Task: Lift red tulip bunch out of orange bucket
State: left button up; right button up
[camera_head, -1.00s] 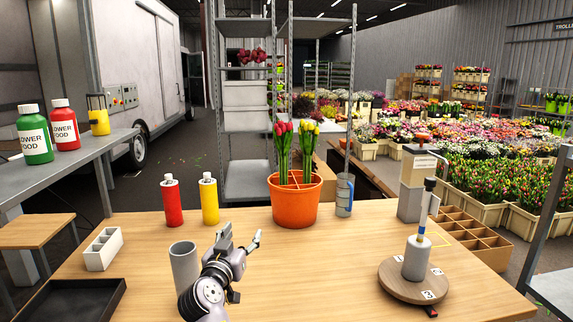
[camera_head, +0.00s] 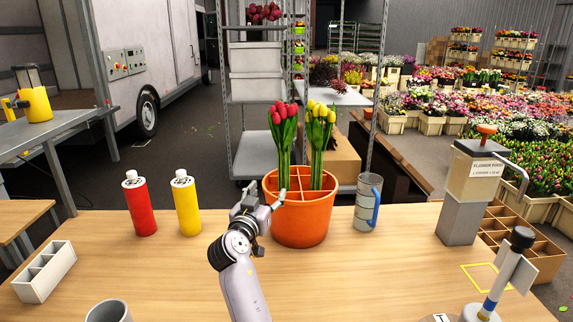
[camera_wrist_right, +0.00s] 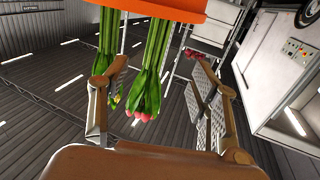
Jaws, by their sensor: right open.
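The red tulip bunch (camera_head: 283,135) stands upright in a compartment of the orange bucket (camera_head: 302,218), on the left. The yellow tulip bunch (camera_head: 319,140) stands in the same bucket, to its right. My right gripper (camera_head: 262,200) is open and empty at the bucket's left side, low against the rim in the head view. In the right wrist view, which is upside down, the open fingers (camera_wrist_right: 158,68) spread on either side of the red bunch (camera_wrist_right: 148,88) in the picture. The bucket (camera_wrist_right: 165,8) shows at the top, the yellow bunch (camera_wrist_right: 106,45) at the left. My left gripper is out of view.
A red bottle (camera_head: 141,207) and a yellow bottle (camera_head: 186,205) stand left of my arm. A blue-handled cylinder (camera_head: 368,203) stands close right of the bucket. A dispenser (camera_head: 467,195) and a wooden crate (camera_head: 530,240) are further right. The table's front middle is clear.

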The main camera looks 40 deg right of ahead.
aim_at(281, 171)
jog(key=x, duration=0.9)
jog(key=shift+d, duration=0.3)
jog(key=shift+b+x, duration=0.4)
jog(key=shift+x, duration=2.8)
jog(key=shift+r, duration=0.1)
grip_shut()
